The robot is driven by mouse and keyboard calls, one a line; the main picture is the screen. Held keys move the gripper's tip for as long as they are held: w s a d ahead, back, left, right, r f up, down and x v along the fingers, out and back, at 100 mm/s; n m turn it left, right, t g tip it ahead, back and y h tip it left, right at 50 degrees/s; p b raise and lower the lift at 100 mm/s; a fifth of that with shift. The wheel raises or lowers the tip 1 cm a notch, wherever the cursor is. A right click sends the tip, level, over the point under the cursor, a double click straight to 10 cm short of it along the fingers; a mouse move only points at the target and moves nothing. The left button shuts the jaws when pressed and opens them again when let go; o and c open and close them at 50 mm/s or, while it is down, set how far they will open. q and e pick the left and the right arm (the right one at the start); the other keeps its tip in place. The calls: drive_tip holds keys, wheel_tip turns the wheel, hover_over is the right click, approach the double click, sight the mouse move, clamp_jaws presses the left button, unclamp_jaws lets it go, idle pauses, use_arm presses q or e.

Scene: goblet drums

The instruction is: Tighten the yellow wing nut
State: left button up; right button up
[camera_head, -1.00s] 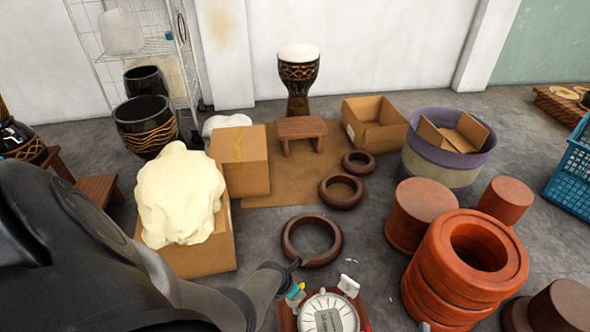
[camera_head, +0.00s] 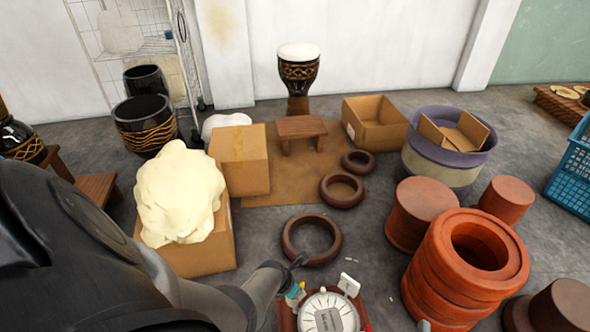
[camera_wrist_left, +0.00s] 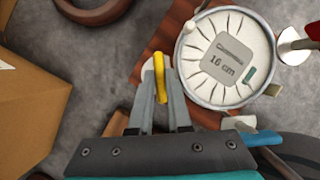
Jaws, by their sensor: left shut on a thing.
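The yellow wing nut (camera_wrist_left: 160,78) shows between the fingertips in the left wrist view, left of a round white dial-like disc (camera_wrist_left: 226,58) with a grey label reading 16 cm. My left gripper (camera_wrist_left: 162,84) is shut on the wing nut, one finger on each side of it. What the nut sits on is hidden by the fingers. The disc also shows at the bottom of the head view (camera_head: 322,316), on a reddish-brown wooden base (camera_head: 287,318). My left arm reaches in from the left to its left side. My right gripper is not seen.
A brown ring (camera_head: 312,240) lies on the floor behind the disc. Orange-brown clay drum parts (camera_head: 465,275) stand to the right. A cardboard box (camera_head: 190,258) with a cream lump (camera_head: 178,192) on it stands at the left. Grey floor between them is mostly clear.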

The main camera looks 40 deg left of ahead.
use_arm(q)
clamp_jaws()
drive_tip(key=shift+m+h, duration=0.3)
drive_tip(key=shift+m, duration=1.2)
drive_tip(key=o, duration=0.7)
unclamp_jaws()
drive_tip(key=shift+h, duration=0.3)
drive_tip(key=shift+c, duration=0.2)
